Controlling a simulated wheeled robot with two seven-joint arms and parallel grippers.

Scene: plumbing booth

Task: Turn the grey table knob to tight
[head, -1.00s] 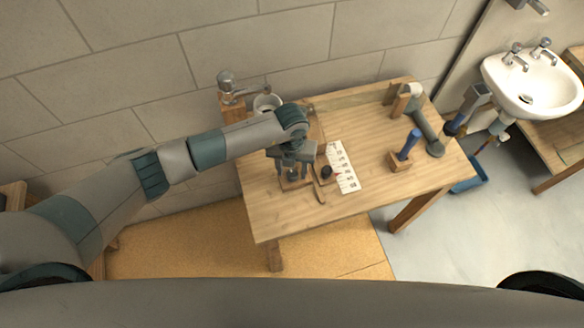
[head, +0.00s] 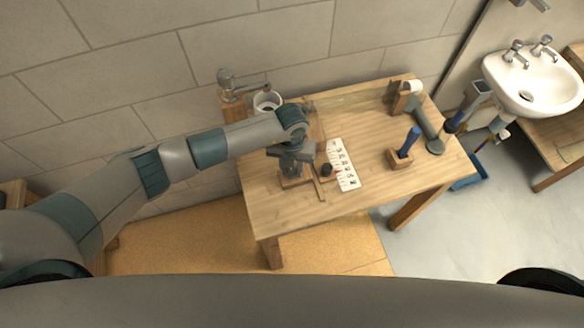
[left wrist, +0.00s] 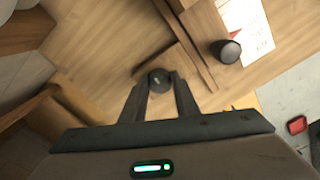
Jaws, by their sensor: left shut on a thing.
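The grey table knob (left wrist: 158,80) is a small round dark grey cap with a light mark on top, in the left wrist view. It sits on a wooden block on the table. My left gripper (left wrist: 160,92) points down at it, with one finger on each side, shut on it. In the head view my left gripper (head: 292,172) is over the left part of the table and hides the knob. My right gripper is in no view.
A second dark round knob (head: 326,169) stands close right of the gripper, beside a white number card (head: 344,164). A blue-handled tool in a wooden block (head: 399,159) and a grey pipe (head: 428,128) are farther right. The table's front right (head: 370,195) is clear.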

